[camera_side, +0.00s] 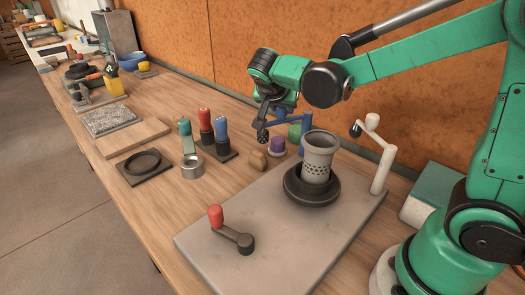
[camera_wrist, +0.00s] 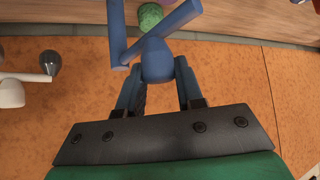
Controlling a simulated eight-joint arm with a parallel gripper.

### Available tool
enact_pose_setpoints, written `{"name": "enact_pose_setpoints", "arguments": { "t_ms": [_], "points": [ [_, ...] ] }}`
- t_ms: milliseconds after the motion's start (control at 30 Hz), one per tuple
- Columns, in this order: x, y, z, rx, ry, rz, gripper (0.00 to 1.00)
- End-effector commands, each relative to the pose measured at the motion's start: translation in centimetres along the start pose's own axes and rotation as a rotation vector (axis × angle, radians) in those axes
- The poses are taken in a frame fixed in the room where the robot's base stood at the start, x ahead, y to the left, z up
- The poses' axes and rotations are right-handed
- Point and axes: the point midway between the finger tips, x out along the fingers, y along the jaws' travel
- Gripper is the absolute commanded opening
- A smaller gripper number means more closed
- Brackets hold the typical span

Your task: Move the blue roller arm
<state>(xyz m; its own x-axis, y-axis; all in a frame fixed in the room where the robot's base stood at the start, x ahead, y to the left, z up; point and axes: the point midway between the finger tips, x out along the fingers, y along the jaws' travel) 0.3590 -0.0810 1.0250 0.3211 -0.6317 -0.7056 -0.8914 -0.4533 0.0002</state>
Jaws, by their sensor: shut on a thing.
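The blue roller arm (camera_side: 292,121) is an angled blue bar with a post hanging at its right end, behind the grey perforated cup. My gripper (camera_side: 270,118) is shut on it, at its left part in the side view. In the wrist view the blue roller arm (camera_wrist: 157,62) shows its rounded blue end between the two fingers of my gripper (camera_wrist: 158,82), with its bar running up and to the right. The exact contact of the fingers is partly hidden. Whether the post's lower end touches the table is unclear.
The grey perforated cup (camera_side: 319,158) stands in a dark ring on a grey slab (camera_side: 300,225). A white crank post (camera_side: 382,170) stands right. A red-handled arm (camera_side: 230,232) lies on the slab. An orange wall (camera_side: 300,30) is behind.

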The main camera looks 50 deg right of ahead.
Motion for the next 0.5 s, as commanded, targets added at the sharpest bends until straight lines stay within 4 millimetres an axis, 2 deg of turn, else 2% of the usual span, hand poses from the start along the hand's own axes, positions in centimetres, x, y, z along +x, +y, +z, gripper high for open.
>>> {"name": "enact_pose_setpoints", "arguments": {
  "t_ms": [500],
  "points": [
    [0.34,-0.46,-0.3,0.068,-0.003,0.064,0.0]
  ]
}}
